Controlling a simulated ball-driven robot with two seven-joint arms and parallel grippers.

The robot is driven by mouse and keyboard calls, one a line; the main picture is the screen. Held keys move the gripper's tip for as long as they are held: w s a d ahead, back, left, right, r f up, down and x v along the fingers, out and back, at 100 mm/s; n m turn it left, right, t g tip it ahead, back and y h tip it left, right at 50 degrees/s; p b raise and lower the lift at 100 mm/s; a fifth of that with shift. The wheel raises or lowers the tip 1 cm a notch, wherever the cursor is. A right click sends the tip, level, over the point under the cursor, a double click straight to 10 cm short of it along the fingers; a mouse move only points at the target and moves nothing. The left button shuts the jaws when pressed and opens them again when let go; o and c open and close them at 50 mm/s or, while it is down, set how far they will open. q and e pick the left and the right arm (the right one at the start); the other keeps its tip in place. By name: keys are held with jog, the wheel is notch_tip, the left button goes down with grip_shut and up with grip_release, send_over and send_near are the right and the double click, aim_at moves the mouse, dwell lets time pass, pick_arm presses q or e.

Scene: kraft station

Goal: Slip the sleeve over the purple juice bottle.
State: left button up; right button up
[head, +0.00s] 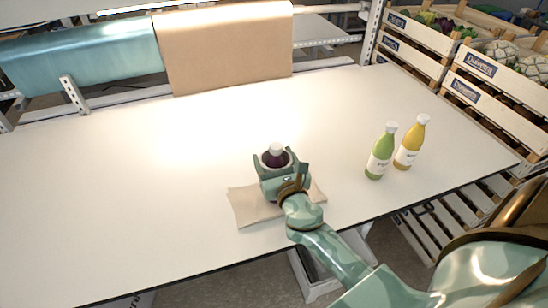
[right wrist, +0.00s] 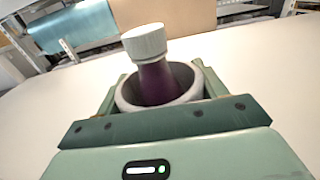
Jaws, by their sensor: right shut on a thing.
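The purple juice bottle (head: 277,154) stands upright near the middle of the table, its white cap and dark neck showing above my right gripper. In the right wrist view the purple bottle (right wrist: 165,80) rises through a round, pale grey sleeve (right wrist: 127,100), which surrounds it below the neck. My right gripper (head: 279,163) is shut on the sleeve, with a finger on either side. The lower bottle and the sleeve's lower edge are hidden, so I cannot tell how far down the sleeve sits. My left gripper is not in view.
A tan cloth or paper sheet (head: 250,207) lies under my right gripper. A green bottle (head: 380,155) and a yellow bottle (head: 411,145) stand to the right. Crates (head: 480,85) line the right side. Brown paper (head: 225,45) hangs at the back. The table's left is clear.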

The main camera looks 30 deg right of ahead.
jog(key=shift+f, duration=0.35)
jog(key=o, duration=0.7)
jog(key=shift+o, duration=0.2)
jog(key=b+v, duration=0.3)
jog(key=v, duration=1.3)
jog(key=shift+s+b, duration=0.2)
jog(key=shift+b, duration=0.2)
